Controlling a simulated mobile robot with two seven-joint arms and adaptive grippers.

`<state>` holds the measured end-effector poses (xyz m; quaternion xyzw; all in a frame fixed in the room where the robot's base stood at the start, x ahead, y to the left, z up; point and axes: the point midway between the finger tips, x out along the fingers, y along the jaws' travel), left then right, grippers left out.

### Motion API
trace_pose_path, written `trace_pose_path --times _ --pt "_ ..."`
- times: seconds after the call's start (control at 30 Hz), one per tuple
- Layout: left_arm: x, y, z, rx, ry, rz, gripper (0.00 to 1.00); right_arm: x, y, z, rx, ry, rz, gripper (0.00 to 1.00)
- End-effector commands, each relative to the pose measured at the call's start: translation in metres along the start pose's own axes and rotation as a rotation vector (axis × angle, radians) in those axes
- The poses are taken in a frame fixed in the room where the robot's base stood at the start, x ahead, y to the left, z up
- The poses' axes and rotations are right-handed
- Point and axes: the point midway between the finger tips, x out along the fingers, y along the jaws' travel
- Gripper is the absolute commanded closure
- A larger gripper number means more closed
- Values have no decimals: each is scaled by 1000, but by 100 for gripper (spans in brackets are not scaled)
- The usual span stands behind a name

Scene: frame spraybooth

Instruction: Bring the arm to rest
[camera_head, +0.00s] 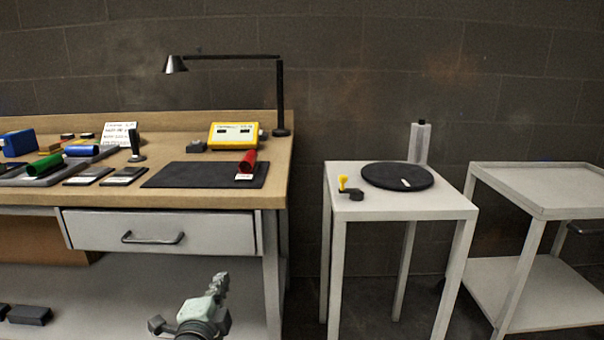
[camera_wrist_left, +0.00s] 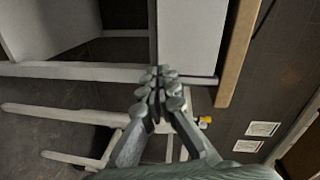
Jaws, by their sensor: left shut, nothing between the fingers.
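My left gripper (camera_head: 219,285) shows at the bottom of the head view, below and in front of the bench drawer. Its fingers point up and it carries nothing. In the left wrist view the gripper (camera_wrist_left: 160,80) has its fingers closed together with nothing between them. It is in open air, apart from the bench (camera_head: 225,203) and from the small white table (camera_head: 400,207). My right gripper does not show in either view.
The bench holds a black mat (camera_head: 190,175) with a red cylinder (camera_head: 248,161), a yellow device (camera_head: 234,134) and a desk lamp (camera_head: 281,100). The white table carries a black turntable (camera_head: 385,178). A grey cart (camera_head: 560,200) stands at right. Floor shows between bench and table.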

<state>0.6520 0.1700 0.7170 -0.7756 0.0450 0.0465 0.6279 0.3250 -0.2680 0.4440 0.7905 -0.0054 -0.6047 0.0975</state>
Motion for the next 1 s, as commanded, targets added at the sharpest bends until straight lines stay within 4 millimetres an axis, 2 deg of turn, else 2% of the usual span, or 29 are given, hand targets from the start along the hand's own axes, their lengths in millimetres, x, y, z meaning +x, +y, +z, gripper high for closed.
trace_pose_path --times 0.03,0.1,0.17,0.2,0.27,0.3,0.4,0.5,0.6,0.7,0.77,1.0 --pt "-14 33 23 -105 -69 86 100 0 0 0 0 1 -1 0" --pt "-34 74 51 -245 -167 191 100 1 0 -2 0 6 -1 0" --pt "-56 109 73 -358 -256 276 100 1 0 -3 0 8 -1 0" --pt "-73 131 87 -430 -318 331 100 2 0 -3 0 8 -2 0" --pt "-100 164 105 -535 -413 409 100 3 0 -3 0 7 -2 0" --pt "-121 184 116 -602 -478 458 100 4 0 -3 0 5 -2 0" --pt "-174 229 137 -750 -642 569 100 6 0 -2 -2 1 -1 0" --pt "-221 260 150 -865 -784 652 100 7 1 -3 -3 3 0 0" --pt "-258 280 157 -941 -892 708 100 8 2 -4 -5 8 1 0" --pt "-279 290 160 -984 -953 739 100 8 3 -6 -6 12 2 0" --pt "-285 293 161 -996 -972 746 100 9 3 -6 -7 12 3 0" --pt "-285 293 161 -997 -974 746 100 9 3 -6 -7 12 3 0"
